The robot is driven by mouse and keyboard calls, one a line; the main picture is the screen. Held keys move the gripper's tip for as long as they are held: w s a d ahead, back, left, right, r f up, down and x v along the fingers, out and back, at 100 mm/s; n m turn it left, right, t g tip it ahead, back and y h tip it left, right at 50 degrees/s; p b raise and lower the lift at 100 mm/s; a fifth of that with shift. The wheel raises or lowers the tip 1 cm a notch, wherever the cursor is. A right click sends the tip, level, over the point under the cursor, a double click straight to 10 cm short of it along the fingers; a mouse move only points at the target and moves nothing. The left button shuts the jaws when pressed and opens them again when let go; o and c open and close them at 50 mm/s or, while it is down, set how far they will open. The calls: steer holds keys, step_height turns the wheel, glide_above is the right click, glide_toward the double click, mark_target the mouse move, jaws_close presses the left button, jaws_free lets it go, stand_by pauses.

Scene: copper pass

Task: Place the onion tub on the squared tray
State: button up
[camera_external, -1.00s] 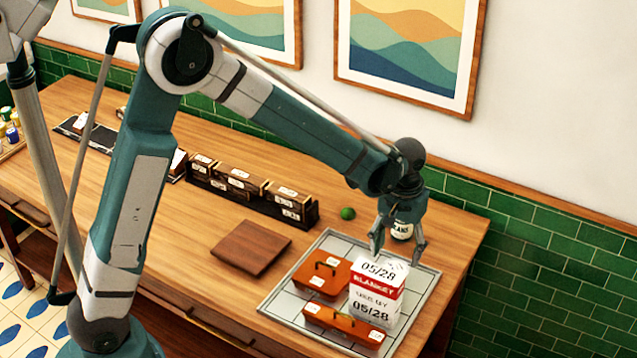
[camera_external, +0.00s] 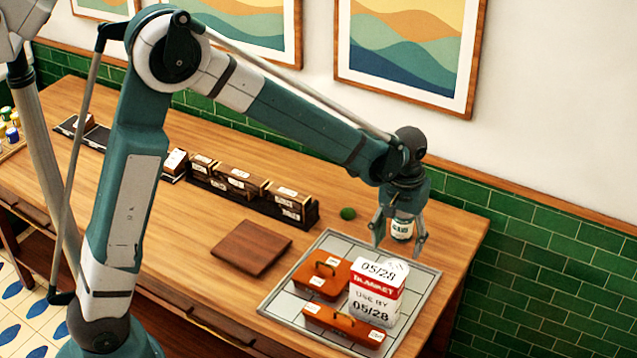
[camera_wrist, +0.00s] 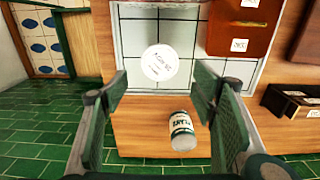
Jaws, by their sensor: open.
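The squared tray (camera_external: 281,303) lies at the right end of the table; its grid (camera_wrist: 135,35) fills the top of the wrist view. On it stands a white container with a red band (camera_external: 376,296) marked "05/28". A round white lid (camera_wrist: 163,62) sits over the tray in the wrist view; I cannot tell if it is the same thing. No onion label is readable. My gripper (camera_external: 399,240) is open and empty above the back of the tray. A green-and-white jar (camera_external: 402,229) shows between its fingers, apparently behind them. The jar (camera_wrist: 182,131) is on bare wood beyond the tray.
Two orange boxes (camera_external: 320,277) (camera_external: 345,326) take up the tray's left and front. A brown board (camera_external: 251,247) lies left of the tray. A green round thing (camera_external: 348,213) and a dark rack of boxes (camera_external: 250,196) are behind it. A tiled wall runs along the back.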

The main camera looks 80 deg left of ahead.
steer(key=shift+r, duration=0.1)
steer(key=s+d+r+m+t, duration=0.3)
steer(key=s+d+r+m, duration=0.1)
steer(key=s+d+r, duration=0.95)
steer(key=s+d+r+m+t, duration=0.2)
steer(key=s+d, duration=0.1)
steer(key=s, duration=0.6)
steer(key=s+d+r+m+t, duration=0.2)
steer(key=s+d+m, duration=0.1)
steer(key=s, duration=0.6)
steer(key=shift+s+d, duration=0.15)
steer(key=shift+s, duration=0.05)
